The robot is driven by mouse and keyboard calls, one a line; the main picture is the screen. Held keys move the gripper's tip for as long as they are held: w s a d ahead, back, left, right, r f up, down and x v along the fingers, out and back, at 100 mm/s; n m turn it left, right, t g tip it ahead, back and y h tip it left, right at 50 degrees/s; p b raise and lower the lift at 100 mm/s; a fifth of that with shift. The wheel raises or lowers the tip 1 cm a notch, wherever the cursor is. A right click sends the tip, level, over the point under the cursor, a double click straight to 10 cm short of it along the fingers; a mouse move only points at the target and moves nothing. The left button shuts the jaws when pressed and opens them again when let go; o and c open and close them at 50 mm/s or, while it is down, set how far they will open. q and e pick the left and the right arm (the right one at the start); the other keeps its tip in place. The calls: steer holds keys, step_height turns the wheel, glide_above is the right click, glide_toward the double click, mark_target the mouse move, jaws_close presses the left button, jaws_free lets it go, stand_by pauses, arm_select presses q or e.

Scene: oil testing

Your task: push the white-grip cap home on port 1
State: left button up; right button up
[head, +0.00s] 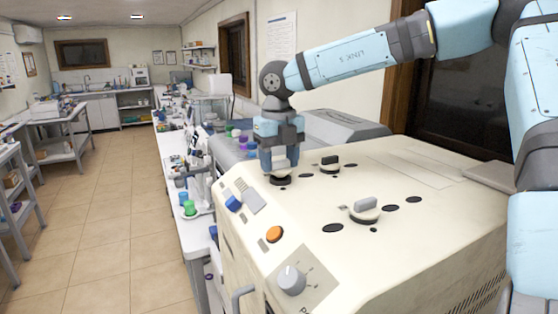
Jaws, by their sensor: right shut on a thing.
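My right gripper (281,164) points straight down over the far left corner of the cream machine top (440,205). It is shut on the white-grip cap (281,171), whose pale grip shows between the fingers. The cap's dark base (281,180) is at the machine top. The port under it is hidden, and I cannot tell whether the cap is fully seated. I see no readable port number. My left gripper is not in view.
A dark-gripped cap (330,161) stands just right of my right gripper, and a grey-gripped cap (366,204) stands nearer. Several dark openings, such as one at the near side (333,228), lie around them. The sloped front panel has an orange button (274,234) and a knob (291,279).

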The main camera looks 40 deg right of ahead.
steer(key=shift+b, duration=0.4)
stand_by(0.4)
stand_by(0.4)
steer(key=o, duration=1.3)
steer(key=shift+r, duration=0.1)
steer(key=shift+r+p, duration=1.5)
steer(key=shift+r, duration=1.9)
steer(key=shift+c, duration=0.2)
jaws_close()
